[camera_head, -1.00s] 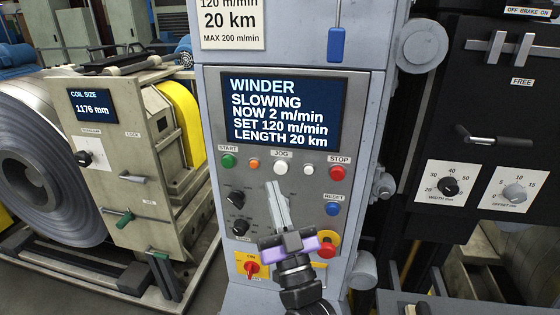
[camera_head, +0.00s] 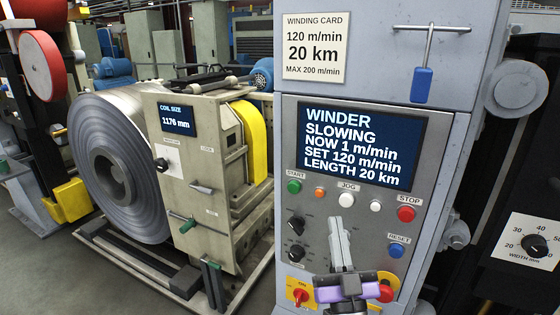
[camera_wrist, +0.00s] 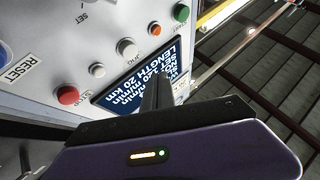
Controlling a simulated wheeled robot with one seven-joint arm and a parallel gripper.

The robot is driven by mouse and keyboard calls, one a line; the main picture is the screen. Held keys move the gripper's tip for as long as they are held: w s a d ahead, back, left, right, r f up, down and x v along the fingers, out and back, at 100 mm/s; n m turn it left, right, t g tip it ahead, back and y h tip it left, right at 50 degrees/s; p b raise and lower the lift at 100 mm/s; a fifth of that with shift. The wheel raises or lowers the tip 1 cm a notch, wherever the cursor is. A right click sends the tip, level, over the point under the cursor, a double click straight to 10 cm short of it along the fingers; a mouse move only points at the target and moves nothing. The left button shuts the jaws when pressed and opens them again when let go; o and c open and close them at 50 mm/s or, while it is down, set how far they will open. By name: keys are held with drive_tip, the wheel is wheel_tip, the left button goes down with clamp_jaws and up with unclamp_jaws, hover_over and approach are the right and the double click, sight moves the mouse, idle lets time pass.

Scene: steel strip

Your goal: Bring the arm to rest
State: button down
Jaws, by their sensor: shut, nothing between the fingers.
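My gripper (camera_head: 340,238) is shut and empty. It points up in front of the lower part of the winder's control panel (camera_head: 318,225), and I cannot tell how far off the panel it is. In the wrist view its fingers (camera_wrist: 154,95) stand in front of the screen, apart from the buttons as far as I can see. The winder screen (camera_head: 360,147) reads SLOWING, NOW 1 m/min, SET 120 m/min, LENGTH 20 km. My gripper body partly hides the red emergency knob (camera_head: 387,292).
A green start button (camera_head: 294,187), a red stop button (camera_head: 406,214) and a blue reset button (camera_head: 396,251) surround the gripper. A steel coil (camera_head: 112,165) on its stand is at left. A blue-handled lever (camera_head: 422,85) hangs above. Floor at lower left is clear.

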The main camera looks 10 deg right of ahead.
drive_tip(key=s+f+g, duration=0.3)
drive_tip(key=s+f, duration=0.2)
drive_tip(key=s, duration=0.9)
drive_tip(key=s+f+g+y, duration=0.1)
drive_tip(key=s+f+g, duration=0.3)
drive_tip(key=s, duration=0.9)
drive_tip(key=s+f+n+g+y, duration=0.1)
drive_tip(key=s+f+g, duration=0.2)
drive_tip(key=s, duration=1.1)
wheel_tip(320, 180, down, 3)
drive_tip(key=shift+s+d+f, duration=0.2)
drive_tip(key=shift+s+d, duration=0.15)
drive_tip(key=shift+d, duration=0.05)
